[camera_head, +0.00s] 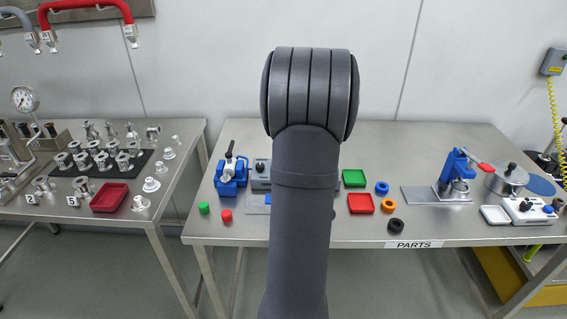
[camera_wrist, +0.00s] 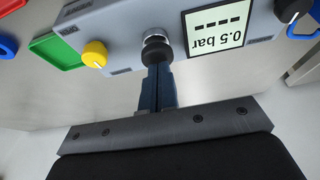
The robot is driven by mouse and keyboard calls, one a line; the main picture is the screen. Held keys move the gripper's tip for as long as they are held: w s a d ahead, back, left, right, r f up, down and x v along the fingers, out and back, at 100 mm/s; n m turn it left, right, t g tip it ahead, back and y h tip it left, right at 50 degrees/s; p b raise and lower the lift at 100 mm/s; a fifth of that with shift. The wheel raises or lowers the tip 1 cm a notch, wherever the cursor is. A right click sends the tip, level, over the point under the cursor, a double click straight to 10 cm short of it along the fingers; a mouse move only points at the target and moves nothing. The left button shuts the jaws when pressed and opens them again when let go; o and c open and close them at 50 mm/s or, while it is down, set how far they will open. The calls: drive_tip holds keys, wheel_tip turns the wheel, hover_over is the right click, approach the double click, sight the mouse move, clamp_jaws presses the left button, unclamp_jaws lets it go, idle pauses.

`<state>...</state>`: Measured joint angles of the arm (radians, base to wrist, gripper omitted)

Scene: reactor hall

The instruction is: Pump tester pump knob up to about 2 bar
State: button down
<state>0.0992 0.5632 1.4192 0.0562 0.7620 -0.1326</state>
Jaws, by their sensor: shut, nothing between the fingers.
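The tester is a grey box (camera_wrist: 125,30) that fills the top of the wrist view upside down. Its display (camera_wrist: 215,26) reads 0.5 bar, with dashes on another line. A black knob on a silver collar (camera_wrist: 156,50), apparently the pump knob, sits beside the display. My gripper (camera_wrist: 158,72) is shut and empty, its fingertips right at this knob; I cannot tell if they touch it. A yellow knob (camera_wrist: 94,54) and another black knob (camera_wrist: 290,8) flank them. In the head view my arm hides the gripper and most of the tester (camera_head: 260,181).
On the parts table (camera_head: 420,150), a blue vise (camera_head: 231,178) stands left of the tester. Green (camera_head: 354,178) and red (camera_head: 361,203) trays and several coloured rings lie to its right. A blue press (camera_head: 455,175) stands further right. The table's back strip is clear.

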drive_tip(key=shift+r, duration=1.8)
drive_tip(key=shift+f, duration=0.1)
drive_tip(key=shift+f, duration=1.95)
drive_tip(key=shift+r, duration=2.1)
drive_tip(key=shift+f, duration=0.4)
